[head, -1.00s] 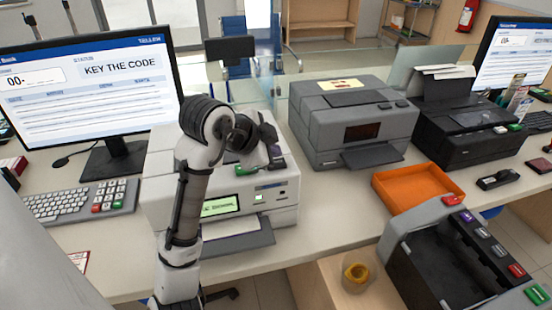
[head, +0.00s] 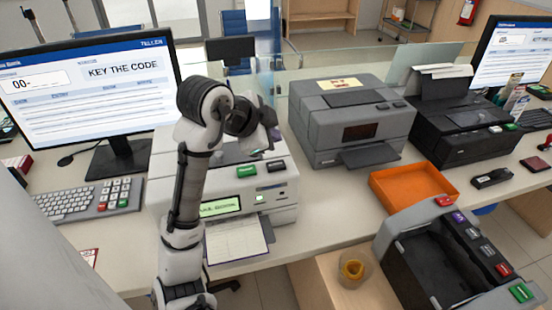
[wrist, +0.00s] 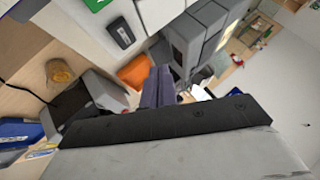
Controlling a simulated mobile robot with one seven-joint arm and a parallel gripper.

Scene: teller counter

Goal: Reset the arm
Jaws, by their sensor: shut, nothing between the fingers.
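My arm rises in front of the light grey printer (head: 281,190) in the head view, bent over at the top. My gripper (head: 267,148) is above the back of that printer, clear of its green button (head: 246,171) and dark button (head: 276,167). In the wrist view the two fingers of my gripper (wrist: 161,84) are together, with nothing seen between them. A printed sheet (head: 235,242) lies on the printer's front tray, partly behind my arm.
A monitor (head: 95,80) and keyboard (head: 85,198) stand left. A grey machine (head: 350,115), black printer (head: 465,125) and orange tray (head: 413,187) are right. A black-and-grey machine (head: 455,260) and an amber cup (head: 353,272) sit front right.

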